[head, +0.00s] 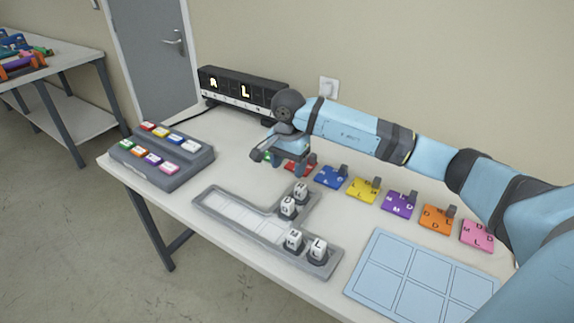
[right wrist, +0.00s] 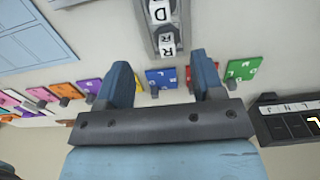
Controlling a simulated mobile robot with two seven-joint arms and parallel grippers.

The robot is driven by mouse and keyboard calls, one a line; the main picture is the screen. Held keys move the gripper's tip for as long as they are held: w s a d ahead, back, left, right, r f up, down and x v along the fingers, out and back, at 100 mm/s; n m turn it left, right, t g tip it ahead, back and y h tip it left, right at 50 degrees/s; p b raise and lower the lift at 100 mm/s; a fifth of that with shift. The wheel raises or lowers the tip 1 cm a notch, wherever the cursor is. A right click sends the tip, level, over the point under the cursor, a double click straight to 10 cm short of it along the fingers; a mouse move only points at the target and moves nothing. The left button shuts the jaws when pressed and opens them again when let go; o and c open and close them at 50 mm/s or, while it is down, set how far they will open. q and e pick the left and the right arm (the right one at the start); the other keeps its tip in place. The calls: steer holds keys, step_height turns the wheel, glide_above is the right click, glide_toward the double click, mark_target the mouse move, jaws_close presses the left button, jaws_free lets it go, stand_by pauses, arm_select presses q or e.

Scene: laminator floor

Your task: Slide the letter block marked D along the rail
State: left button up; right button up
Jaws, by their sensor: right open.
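The grey branched rail (head: 215,195) lies on the table, with two white letter blocks in its back branch and two at its front right end. In the right wrist view the block marked D (right wrist: 159,12) stands in the rail's branch, beside a block marked R (right wrist: 167,42). In the head view the D block (head: 288,207) appears as the nearer of that pair, and the R block (head: 301,191) is behind it. My right gripper (head: 280,160) is open and empty, behind and above the branch's end; its fingers (right wrist: 160,72) show apart. My left gripper is not in view.
Coloured letter plates (head: 362,190) with small posts line the table's back. A black display (head: 245,90) with lit letters stands at the wall. A grey button box (head: 165,155) is on the left; a blue gridded mat (head: 395,262) is front right.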

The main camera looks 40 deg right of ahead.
mark_target(288, 201)
steer(key=shift+f, duration=0.1)
step_height(288, 201, down, 14)
steer(key=shift+r, duration=0.15)
stand_by(0.3)
jaws_close()
